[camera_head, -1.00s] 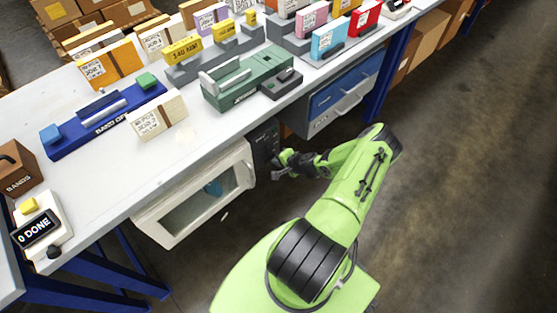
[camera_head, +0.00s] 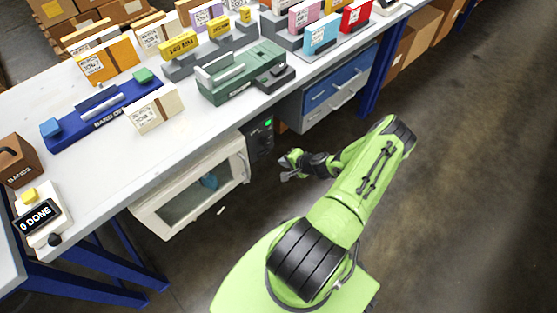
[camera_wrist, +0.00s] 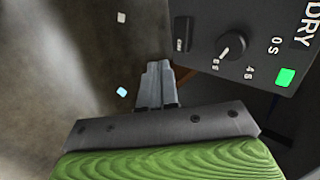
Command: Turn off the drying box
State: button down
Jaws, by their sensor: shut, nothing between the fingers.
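The drying box (camera_head: 190,190) is a white box with a glass window, hung under the table. Its dark control panel (camera_head: 258,138) is at its right end, with a lit green light (camera_head: 268,122). In the wrist view the panel (camera_wrist: 262,22) carries a round knob (camera_wrist: 232,46) with a pale pointer and number marks, a small dark switch (camera_wrist: 183,34) at the left, the letters DRY and the lit green light (camera_wrist: 285,77). My gripper (camera_head: 284,170) is shut and empty, apart from the panel. In the wrist view its fingertips (camera_wrist: 158,66) are below the switch.
The tabletop (camera_head: 90,190) above the box overhangs it and carries several boxes and devices. A blue drawer unit (camera_head: 335,93) hangs to the right of the panel. Blue table legs (camera_head: 378,80) stand beyond. The floor at the right is clear.

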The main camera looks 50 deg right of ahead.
jog(key=p+v, duration=0.1)
jog(key=v, duration=0.4)
jog(key=shift+s, duration=0.1)
dwell(0.3)
